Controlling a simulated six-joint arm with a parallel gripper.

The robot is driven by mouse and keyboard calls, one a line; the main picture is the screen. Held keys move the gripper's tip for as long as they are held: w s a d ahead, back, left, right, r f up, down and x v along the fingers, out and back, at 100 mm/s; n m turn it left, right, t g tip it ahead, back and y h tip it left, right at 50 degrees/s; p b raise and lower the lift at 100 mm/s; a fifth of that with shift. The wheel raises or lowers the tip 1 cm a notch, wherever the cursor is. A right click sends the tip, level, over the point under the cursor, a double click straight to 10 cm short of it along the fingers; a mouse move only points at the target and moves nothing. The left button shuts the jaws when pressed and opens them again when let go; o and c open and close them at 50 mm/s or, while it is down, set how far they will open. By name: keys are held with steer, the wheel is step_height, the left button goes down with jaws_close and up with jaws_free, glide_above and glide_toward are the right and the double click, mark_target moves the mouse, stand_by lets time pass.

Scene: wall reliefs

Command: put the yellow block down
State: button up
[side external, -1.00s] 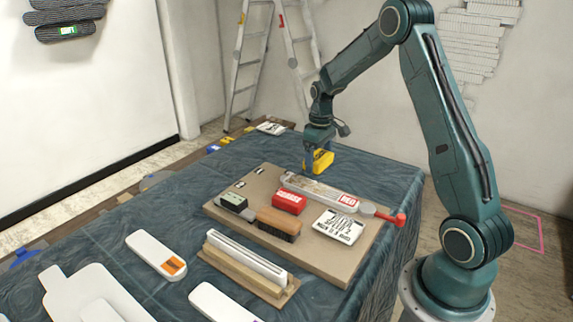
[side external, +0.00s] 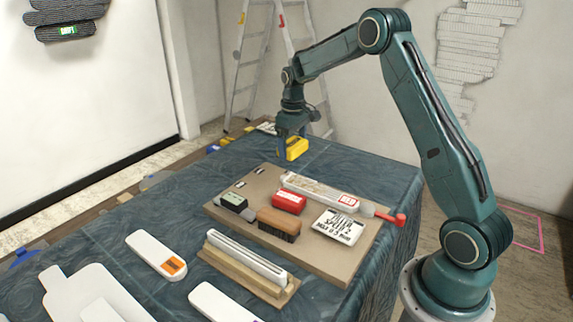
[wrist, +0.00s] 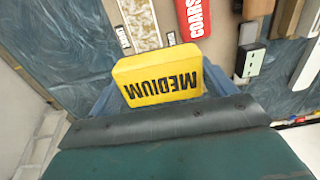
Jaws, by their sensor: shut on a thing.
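The yellow block (side external: 296,148) is at the far part of the cloth-covered table, beyond the brown board. In the wrist view the yellow block (wrist: 160,78) shows the black word "MEDIUM" on its face. My gripper (side external: 287,146) is shut on the block, with a blue finger showing at each side of it in the wrist view. I cannot tell whether the block touches the cloth or hangs just above it.
The brown board (side external: 222,216) holds a red block (side external: 289,201), a wooden brush (side external: 279,222), a white label card (side external: 338,227) and a long tool with a red end. White tools lie at the near left. Bare blue cloth (side external: 345,165) lies right of the block.

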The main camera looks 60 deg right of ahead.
steer(key=w+a+r, duration=0.6)
steer(key=w+a, duration=0.2)
steer(key=w, duration=0.1)
steer(key=shift+w+a+r, duration=0.25)
steer(key=shift+a+r, duration=0.1)
glide_above(253, 193)
step_height(253, 193, down, 16)
steer(key=shift+a+r, duration=0.1)
steer(key=shift+f, duration=2.1)
steer(key=shift+f, duration=0.1)
steer(key=o, duration=0.8)
steer(key=shift+o, duration=0.2)
